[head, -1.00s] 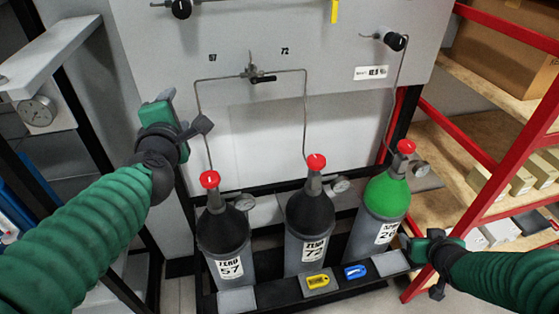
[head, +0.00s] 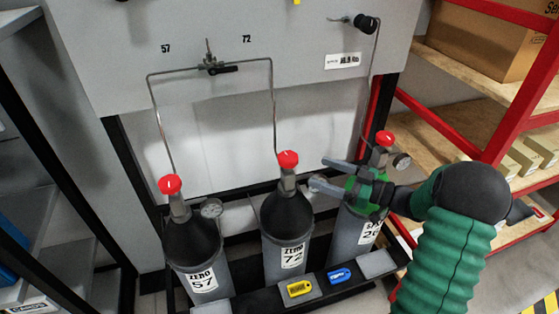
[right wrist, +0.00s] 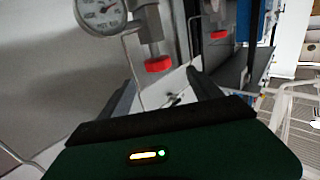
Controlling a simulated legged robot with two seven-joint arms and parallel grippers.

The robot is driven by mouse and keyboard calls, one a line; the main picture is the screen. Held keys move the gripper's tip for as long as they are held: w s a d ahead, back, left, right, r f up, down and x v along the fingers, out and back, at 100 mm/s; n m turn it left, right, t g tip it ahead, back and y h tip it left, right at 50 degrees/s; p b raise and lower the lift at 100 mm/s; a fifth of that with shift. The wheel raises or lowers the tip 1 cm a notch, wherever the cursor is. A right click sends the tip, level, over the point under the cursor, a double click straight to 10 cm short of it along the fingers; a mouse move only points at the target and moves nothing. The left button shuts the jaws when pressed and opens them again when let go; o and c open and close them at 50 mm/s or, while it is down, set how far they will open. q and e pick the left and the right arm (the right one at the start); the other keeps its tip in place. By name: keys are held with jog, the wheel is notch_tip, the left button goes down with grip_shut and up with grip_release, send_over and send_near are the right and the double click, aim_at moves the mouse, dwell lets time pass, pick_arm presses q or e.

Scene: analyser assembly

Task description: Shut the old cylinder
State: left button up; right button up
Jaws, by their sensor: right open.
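Three gas cylinders stand in a black rack: ZERO 57 (head: 195,240) at left, ZERO 72 (head: 287,222) in the middle and a green-shouldered one (head: 357,227) at right. Each has a red top knob: on 57 (head: 169,184), on 72 (head: 288,159) and on the right one (head: 384,138). None is marked as old. My right gripper (head: 320,172) is open and empty, in front of the green shoulder, its fingers pointing left towards 72's neck, apart from its knob. The right wrist view shows a red knob (right wrist: 158,65) beyond the open fingers (right wrist: 163,95). My left gripper is out of view.
A changeover valve (head: 213,66) on the panel joins pipes to 57 and 72. Gauges stick out beside the cylinder necks, one by 57 (head: 211,208). Yellow (head: 299,288) and blue (head: 339,276) tags lie on the rack's front ledge. Red-framed shelves (head: 520,105) stand at right.

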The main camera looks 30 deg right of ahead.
aim_at(288, 159)
jog(key=x, duration=0.7)
jog(key=b+x, duration=0.1)
jog(key=x, duration=0.3)
jog(key=shift+w+d+f, duration=0.25)
jog(key=shift+d, duration=0.1)
jog(key=shift+w+a+r, duration=0.1)
jog(key=shift+w+a, duration=0.1)
jog(key=shift+a, duration=0.15)
jog(key=shift+d, duration=0.15)
jog(key=c, duration=1.4)
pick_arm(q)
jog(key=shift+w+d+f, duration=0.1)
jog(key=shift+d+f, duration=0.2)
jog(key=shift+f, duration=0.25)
pick_arm(e)
jog(key=shift+o, duration=0.2)
